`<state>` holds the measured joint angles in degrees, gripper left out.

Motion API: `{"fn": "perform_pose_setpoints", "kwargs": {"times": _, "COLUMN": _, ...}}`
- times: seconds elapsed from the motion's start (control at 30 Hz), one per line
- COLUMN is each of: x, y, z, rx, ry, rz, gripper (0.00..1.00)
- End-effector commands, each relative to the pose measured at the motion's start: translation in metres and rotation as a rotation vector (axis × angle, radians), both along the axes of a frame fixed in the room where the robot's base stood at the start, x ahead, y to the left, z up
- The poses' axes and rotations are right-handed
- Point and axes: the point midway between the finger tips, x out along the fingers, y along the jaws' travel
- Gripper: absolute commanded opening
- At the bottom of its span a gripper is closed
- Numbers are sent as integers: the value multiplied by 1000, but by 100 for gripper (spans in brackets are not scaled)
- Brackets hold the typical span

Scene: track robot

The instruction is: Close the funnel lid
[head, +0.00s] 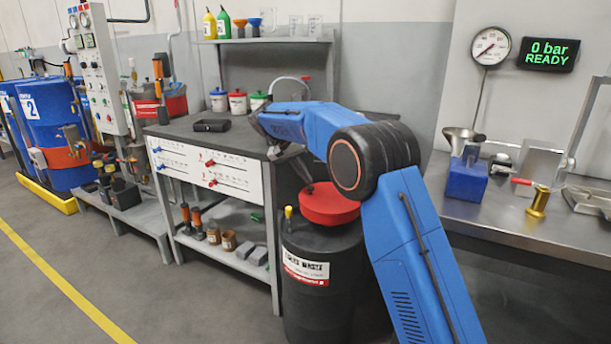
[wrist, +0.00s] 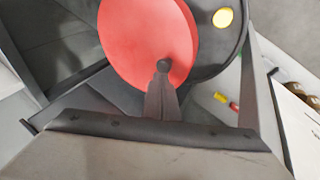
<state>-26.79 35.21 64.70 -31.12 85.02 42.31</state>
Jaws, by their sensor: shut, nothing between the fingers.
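The red round funnel top (head: 328,206) sits on the black waste drum (head: 318,270) beside the bench. It looks level and shows a smooth red face with no opening visible. I cannot tell lid from funnel body. In the wrist view the red disc (wrist: 135,35) fills the upper middle, with the dark drum top (wrist: 232,50) around its right side. My gripper (wrist: 163,68) is shut and empty, its fingertips in front of the disc's lower edge. Whether they touch it is unclear. In the head view my arm partly hides the gripper.
A yellow cap (head: 288,212) stands on the drum's left side. The grey bench (head: 225,140) with a black tray (head: 212,125) is close on the left. A steel counter (head: 500,215) holding a blue block (head: 466,182) is on the right. The floor at front left is clear.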

Motion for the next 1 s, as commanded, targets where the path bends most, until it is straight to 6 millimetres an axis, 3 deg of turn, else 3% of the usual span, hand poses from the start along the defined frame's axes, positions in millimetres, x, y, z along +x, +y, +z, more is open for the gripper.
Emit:
{"fn": "perform_pose_setpoints", "kwargs": {"times": 0.37, "x": -1, "y": 5, "z": 7, "rx": 1, "ry": -1, "rz": 1, "gripper": 0}}
{"fn": "perform_pose_setpoints", "kwargs": {"times": 1.0, "x": -22, "y": 64, "z": 110, "rx": 1, "ry": -3, "rz": 2, "gripper": 0}}
